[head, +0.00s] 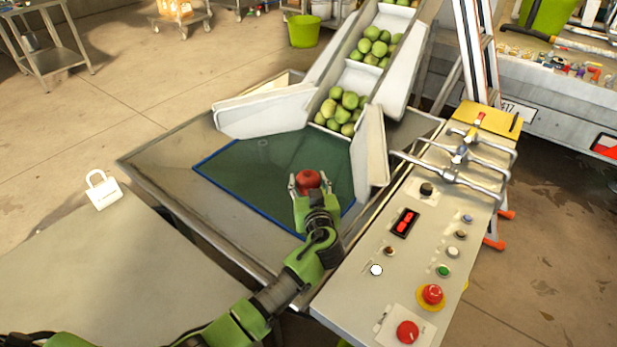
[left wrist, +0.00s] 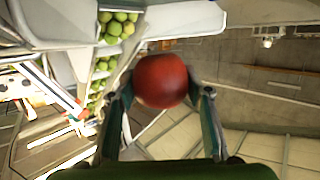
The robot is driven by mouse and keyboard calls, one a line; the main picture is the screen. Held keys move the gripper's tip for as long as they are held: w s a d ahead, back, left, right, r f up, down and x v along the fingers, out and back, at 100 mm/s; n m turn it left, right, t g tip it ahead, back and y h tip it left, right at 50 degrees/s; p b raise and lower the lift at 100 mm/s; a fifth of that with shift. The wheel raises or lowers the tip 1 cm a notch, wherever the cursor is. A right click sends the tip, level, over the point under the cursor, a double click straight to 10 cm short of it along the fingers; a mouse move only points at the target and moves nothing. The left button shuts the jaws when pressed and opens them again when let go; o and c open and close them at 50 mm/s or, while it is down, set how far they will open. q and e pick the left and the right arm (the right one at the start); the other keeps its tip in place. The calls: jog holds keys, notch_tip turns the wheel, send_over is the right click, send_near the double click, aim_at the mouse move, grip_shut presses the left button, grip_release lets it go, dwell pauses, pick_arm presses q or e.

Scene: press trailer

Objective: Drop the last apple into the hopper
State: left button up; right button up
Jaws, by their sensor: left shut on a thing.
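A red apple (head: 308,180) is held between the fingers of my left gripper (head: 307,188), over the dark green surface of the hopper (head: 250,172) in the head view. The left gripper is shut on the apple. In the left wrist view the red apple (left wrist: 161,81) sits between the two fingertips. The hopper has a blue front edge and white side walls. I cannot tell how high the apple is above the green surface. My right gripper is not in view.
Green apples (head: 342,110) lie on the white inclined conveyor (head: 357,78) behind the hopper. A control panel (head: 420,260) with buttons, a red display and metal handles (head: 455,172) stands to the right. A grey table (head: 90,270) with a white tag (head: 103,190) is at left.

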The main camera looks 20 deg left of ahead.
pick_arm(q)
jog(key=shift+f, duration=0.55)
jog(key=o, duration=1.3)
jog(key=shift+s+d, duration=0.1)
jog(key=v, duration=1.2)
